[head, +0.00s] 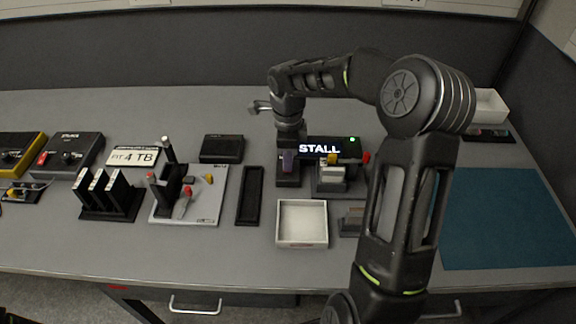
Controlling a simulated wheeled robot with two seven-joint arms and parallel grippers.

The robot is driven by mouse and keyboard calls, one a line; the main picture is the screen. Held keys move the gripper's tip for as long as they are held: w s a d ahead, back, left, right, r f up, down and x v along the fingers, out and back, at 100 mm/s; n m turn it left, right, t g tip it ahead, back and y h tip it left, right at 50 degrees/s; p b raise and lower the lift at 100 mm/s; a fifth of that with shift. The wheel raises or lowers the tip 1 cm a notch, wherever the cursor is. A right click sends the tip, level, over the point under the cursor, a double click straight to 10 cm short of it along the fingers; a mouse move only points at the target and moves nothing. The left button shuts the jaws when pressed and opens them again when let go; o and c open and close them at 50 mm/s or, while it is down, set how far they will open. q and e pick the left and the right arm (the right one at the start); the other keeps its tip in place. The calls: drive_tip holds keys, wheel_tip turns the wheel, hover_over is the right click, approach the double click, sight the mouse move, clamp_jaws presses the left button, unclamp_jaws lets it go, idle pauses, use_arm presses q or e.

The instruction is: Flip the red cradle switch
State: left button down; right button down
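A small red switch-like part (365,158) stands at the right end of the dark unit whose lit display (319,149) reads "STALL". A red rocker (43,158) also shows on a black box (72,155) at the left. I cannot tell from the picture which of them is the cradle switch. My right gripper (288,150) points down at the left end of the display unit, left of the red part there. My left gripper is not in view.
A white board (208,205) with red-tipped levers and a black rack (110,213) stand left. An empty white tray (302,240) sits in front of the display unit. A blue mat (505,220) is clear at right. My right arm hides part of the bench.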

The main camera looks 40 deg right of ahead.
drive_tip(key=shift+f, duration=0.3)
drive_tip(key=shift+r, duration=0.15)
drive_tip(key=shift+r+p, duration=1.85)
drive_tip(key=shift+r, duration=1.55)
